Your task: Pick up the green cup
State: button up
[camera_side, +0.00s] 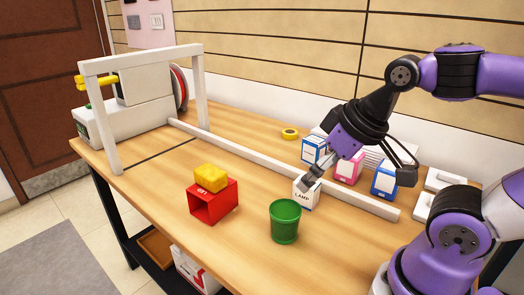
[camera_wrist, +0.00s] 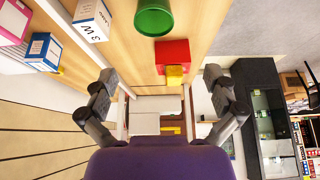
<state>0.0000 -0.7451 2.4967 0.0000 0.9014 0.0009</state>
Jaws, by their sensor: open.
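The green cup (camera_side: 285,222) stands upright on the wooden table near its front edge. It also shows at the top of the wrist view (camera_wrist: 154,17), partly cut off by the frame edge. My gripper (camera_side: 309,182) is open and empty, above and behind the cup, apart from it. In the side view the fingers overlap the white LAMP box (camera_side: 305,197); I cannot tell if they touch it. In the wrist view the two fingers of my gripper (camera_wrist: 160,77) are spread wide.
A red open box (camera_side: 214,202) with a yellow block (camera_side: 210,177) on it stands left of the cup. Blue and pink boxes (camera_side: 348,167) stand behind a long white bar (camera_side: 240,150). A white frame (camera_side: 88,110) is at the left. Table left of the red box is clear.

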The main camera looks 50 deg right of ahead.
aim_at(285, 222)
jog(key=w+f+m+g, duration=0.2)
jog(key=w+f+g, duration=0.3)
jog(key=w, duration=0.2)
jog(key=shift+g, duration=0.3)
jog(key=f, duration=0.7)
jog(key=d+f, duration=0.1)
jog(key=f, duration=0.2)
jog(key=shift+s+f, duration=0.1)
jog(key=shift+f, duration=0.25)
jog(key=c, duration=1.1)
